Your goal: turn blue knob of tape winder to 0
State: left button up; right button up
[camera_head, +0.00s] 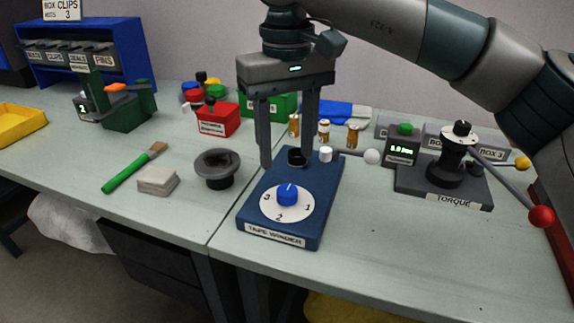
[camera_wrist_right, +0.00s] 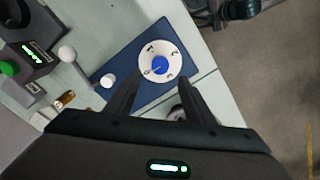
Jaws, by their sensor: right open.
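The tape winder (camera_head: 262,222) is a blue box on the front of the table, labelled TAPE WINDER. On its top is a white dial (camera_head: 305,216) with a blue knob (camera_head: 287,195); 3 shows at the left, 2 at the front and 1 at the right. The knob's white mark points to the back of the dial. The knob (camera_wrist_right: 159,65) also shows in the right wrist view, ahead of the fingers. My right gripper (camera_head: 287,160) is open and empty, fingers down, over the winder's back part, behind the knob and apart from it. My left gripper is not in view.
A white-tipped lever (camera_head: 371,157) sticks out right of the winder. The torque stand (camera_head: 445,185) with a red-ended handle is further right. A dark round cup (camera_head: 217,168), a beige pad (camera_head: 158,180) and a green brush (camera_head: 128,172) lie left.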

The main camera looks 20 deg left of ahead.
notch_tip(320, 180, up, 10)
jog(key=p, duration=0.1)
jog(key=shift+f, duration=0.1)
dwell(0.4)
